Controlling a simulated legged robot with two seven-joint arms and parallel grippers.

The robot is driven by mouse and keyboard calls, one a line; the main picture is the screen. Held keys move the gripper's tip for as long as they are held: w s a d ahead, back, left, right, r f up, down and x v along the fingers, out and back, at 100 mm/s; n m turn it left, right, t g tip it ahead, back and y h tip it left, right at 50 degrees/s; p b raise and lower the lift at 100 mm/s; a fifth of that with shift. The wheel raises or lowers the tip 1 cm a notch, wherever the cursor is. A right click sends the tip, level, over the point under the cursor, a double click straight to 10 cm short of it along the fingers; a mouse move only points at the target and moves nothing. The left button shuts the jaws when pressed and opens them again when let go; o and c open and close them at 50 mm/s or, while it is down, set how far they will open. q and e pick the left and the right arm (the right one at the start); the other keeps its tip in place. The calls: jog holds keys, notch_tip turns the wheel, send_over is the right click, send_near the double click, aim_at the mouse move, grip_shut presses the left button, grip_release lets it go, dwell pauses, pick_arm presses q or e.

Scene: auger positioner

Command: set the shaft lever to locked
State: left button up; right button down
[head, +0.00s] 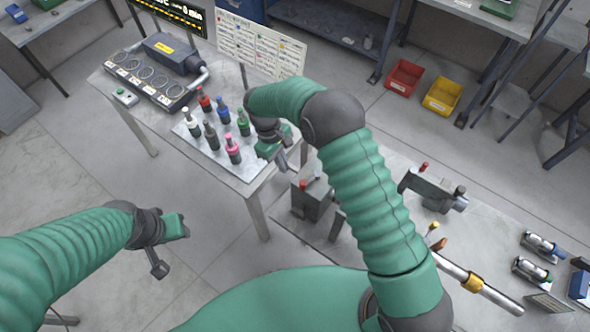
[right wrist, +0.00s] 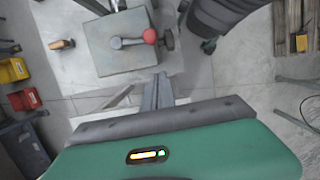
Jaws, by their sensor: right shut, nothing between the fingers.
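A grey block (head: 312,203) with a red-knobbed lever (head: 304,184) stands on the near end of the right-hand bench. In the right wrist view, the lever (right wrist: 132,41) lies across the top of the block (right wrist: 112,52), its red ball at the right end. No label shows which lever is the shaft lever. My right gripper (head: 284,160) is over the gap between the benches, beside the block; in the right wrist view its fingertips (right wrist: 161,76) are together, empty and apart from the lever. My left gripper (head: 182,226) hangs over open floor; its fingers do not show clearly.
A grey clamp-like device (head: 436,190) with another red knob stands farther along the bench, near a long metal shaft (head: 480,288) with a yellow collar. Several coloured bottles (head: 222,132) stand on the left bench near my right arm. Red (head: 403,78) and yellow (head: 442,96) bins sit on the floor.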

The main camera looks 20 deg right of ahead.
jog(key=s+d+f+p, duration=0.1)
jog(key=p, duration=0.1)
jog(key=s+d+f+p, duration=0.1)
jog(key=f, duration=0.1)
jog(key=shift+s+d+f+p, duration=0.1)
jog(key=shift+s+d+p, duration=0.05)
jog(key=shift+p, duration=0.2)
jog(key=shift+s+d, duration=0.35)
jog(key=shift+s, duration=0.15)
jog(key=shift+w+d+f, duration=0.1)
jog(key=shift+w+f, duration=0.05)
jog(key=shift+f, duration=0.05)
jog(key=shift+s+d+f+n+b, duration=0.1)
jog(key=shift+s+f+n+b, duration=0.05)
jog(key=shift+s+n+b, duration=0.3)
pick_arm(q)
jog(key=r, duration=0.3)
jog(key=shift+w+a, duration=0.3)
jog(key=shift+w, duration=0.1)
pick_arm(e)
jog(key=shift+s+r+n, duration=0.3)
jog(key=shift+s+n, duration=0.2)
jog(key=shift+n, duration=0.05)
